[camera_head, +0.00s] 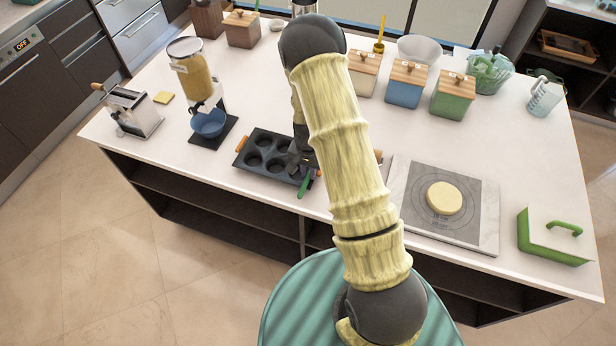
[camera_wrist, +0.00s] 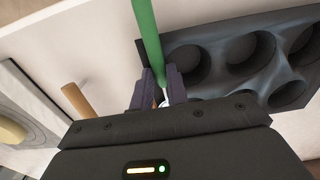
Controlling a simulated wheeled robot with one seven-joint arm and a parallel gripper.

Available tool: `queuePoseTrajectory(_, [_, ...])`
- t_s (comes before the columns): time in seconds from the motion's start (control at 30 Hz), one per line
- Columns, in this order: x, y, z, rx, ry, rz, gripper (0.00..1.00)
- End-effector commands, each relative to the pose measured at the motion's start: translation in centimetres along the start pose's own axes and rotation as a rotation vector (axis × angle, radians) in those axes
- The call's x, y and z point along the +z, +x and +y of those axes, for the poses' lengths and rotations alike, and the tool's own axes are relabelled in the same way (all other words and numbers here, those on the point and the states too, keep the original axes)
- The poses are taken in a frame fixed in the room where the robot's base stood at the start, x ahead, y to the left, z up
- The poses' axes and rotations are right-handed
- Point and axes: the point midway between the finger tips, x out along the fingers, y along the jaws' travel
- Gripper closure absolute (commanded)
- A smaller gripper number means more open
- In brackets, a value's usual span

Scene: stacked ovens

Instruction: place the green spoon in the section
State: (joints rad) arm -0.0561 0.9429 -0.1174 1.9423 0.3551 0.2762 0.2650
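The green spoon (camera_head: 303,187) is between the fingers of my gripper (camera_head: 303,163). In the wrist view its green handle (camera_wrist: 148,38) runs from between the fingertips of my gripper (camera_wrist: 162,88) up to the picture's top edge. The fingers are closed around it. The spoon's bowl end is mostly hidden by the gripper. A dark muffin tray (camera_head: 262,150) with several round sections lies on the counter, just left of and partly behind the gripper. In the wrist view the tray (camera_wrist: 291,93) is at the right, beside the fingers. I cannot tell whether the spoon touches it.
The white counter (camera_head: 340,200) has a stone board with a pale round piece (camera_head: 444,198) at the right. A dispenser with a blue bowl (camera_head: 208,124) is left of the tray. Several lidded boxes stand at the back.

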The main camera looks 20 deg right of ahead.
Motion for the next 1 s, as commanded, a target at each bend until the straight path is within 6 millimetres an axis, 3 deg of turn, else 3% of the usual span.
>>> queuePoseTrajectory(0.27, [0.0, -0.1, 0.0, 0.000, 0.000, 0.001, 1.00])
queuePoseTrajectory(0.47, [-0.1, -1.3, -0.1, -0.002, -0.002, 0.003, 1.00])
queuePoseTrajectory(1.0, [0.0, -9.3, -0.1, -0.002, -0.002, 0.002, 1.00])
